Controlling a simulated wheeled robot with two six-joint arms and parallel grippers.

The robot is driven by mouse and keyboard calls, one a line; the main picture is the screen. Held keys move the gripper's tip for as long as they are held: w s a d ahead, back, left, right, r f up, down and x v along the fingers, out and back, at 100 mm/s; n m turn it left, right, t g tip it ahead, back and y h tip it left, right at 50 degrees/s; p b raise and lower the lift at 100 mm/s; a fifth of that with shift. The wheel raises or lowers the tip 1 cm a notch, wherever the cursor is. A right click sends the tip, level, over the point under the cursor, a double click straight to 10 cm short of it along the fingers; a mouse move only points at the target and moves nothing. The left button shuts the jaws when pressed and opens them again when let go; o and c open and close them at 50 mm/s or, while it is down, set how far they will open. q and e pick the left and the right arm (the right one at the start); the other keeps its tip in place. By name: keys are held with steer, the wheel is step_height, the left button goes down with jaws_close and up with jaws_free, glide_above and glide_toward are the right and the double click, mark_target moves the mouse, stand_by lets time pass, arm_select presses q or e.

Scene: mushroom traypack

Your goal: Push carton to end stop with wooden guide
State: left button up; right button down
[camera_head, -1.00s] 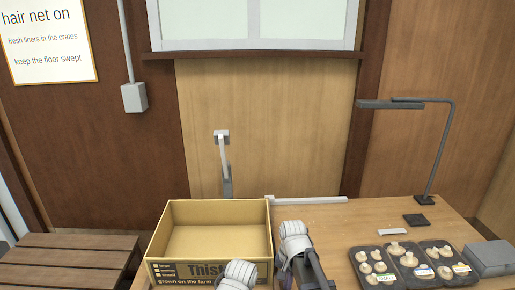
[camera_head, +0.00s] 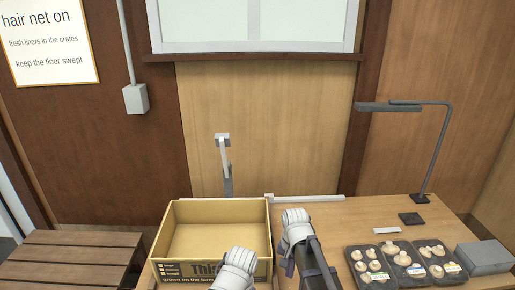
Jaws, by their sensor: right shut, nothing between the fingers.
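The carton (camera_head: 180,272) is an open, empty yellow-tan box with dark print on its front wall, standing upright on the table's left part. A pale straight bar (camera_head: 318,198) lies along the table's back edge, its left end by the carton's back right corner; I cannot tell whether it is the guide or the end stop. My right gripper (camera_head: 296,222) is shut and empty, just right of the carton's right wall; contact cannot be made out. My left gripper (camera_head: 238,262) is in front of the carton's front wall and covers part of the print; its fingers are not clear.
Several black trays of mushrooms (camera_head: 388,277) stand at the front right, beside a grey box (camera_head: 484,258). A dark lamp (camera_head: 423,198) stands at the back right. A small white strip (camera_head: 387,230) lies behind the trays. Table between bar and trays is mostly clear.

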step_height(320, 180, up, 4)
steer(key=p, duration=0.3)
steer(key=shift+r, duration=0.1)
steer(key=s+a+n+h, duration=0.1)
steer(key=s+a+n, duration=0.3)
steer(key=s+n, duration=0.5)
steer(key=s, duration=0.5)
steer(key=shift+a, duration=0.1)
stand_by(1.4)
